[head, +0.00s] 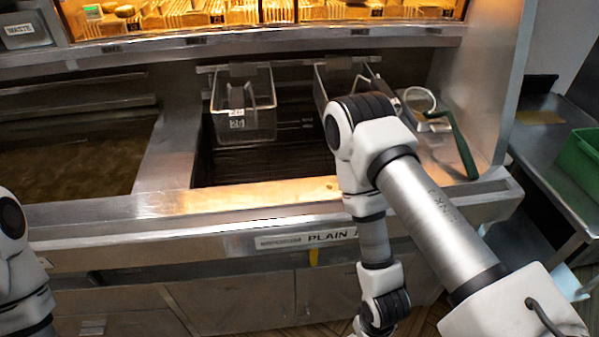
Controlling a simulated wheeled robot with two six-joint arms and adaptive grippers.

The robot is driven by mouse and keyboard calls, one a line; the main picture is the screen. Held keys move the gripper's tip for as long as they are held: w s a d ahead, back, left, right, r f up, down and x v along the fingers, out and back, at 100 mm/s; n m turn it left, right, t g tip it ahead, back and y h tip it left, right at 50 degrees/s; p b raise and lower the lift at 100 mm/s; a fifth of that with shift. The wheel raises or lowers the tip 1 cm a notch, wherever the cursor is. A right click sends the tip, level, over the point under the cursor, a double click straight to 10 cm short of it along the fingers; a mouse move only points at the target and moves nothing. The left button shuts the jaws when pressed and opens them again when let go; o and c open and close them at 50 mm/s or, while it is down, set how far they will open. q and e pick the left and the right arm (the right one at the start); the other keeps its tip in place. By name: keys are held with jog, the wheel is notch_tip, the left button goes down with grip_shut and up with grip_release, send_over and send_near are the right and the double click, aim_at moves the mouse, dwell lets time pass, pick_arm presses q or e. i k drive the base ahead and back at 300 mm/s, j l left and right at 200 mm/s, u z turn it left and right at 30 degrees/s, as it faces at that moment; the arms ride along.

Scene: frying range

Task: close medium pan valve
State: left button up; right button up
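A small yellow piece (313,257), possibly a valve handle, hangs under the front ledge below the "PLAIN" label (328,237). I cannot tell whether it is in the open or closed position. The pan (255,167) above it is a dark well with wire baskets at its back. My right arm comes in from the lower right, bends over the pan's right side and reaches down in front of the cabinet, to the right of the yellow piece. Its gripper does not show. Only part of my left arm shows at the left edge, and its gripper is out of view.
A basket labelled 26 (240,118) hangs in the pan. A wider vat of brownish liquid (70,150) lies to the left. A green-handled tool (463,150) lies on the right ledge. A green bin (580,160) stands on the side counter (535,145).

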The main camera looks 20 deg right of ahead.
aim_at(313, 252)
jog(key=k+l+z, duration=0.15)
jog(key=l+z, duration=0.15)
jog(key=l, duration=0.25)
jog(key=k+l+z, duration=0.15)
jog(key=l+z, duration=0.15)
jog(key=l, duration=0.25)
jog(key=l+z, duration=0.3)
jog(key=l, duration=0.25)
jog(key=k, duration=0.05)
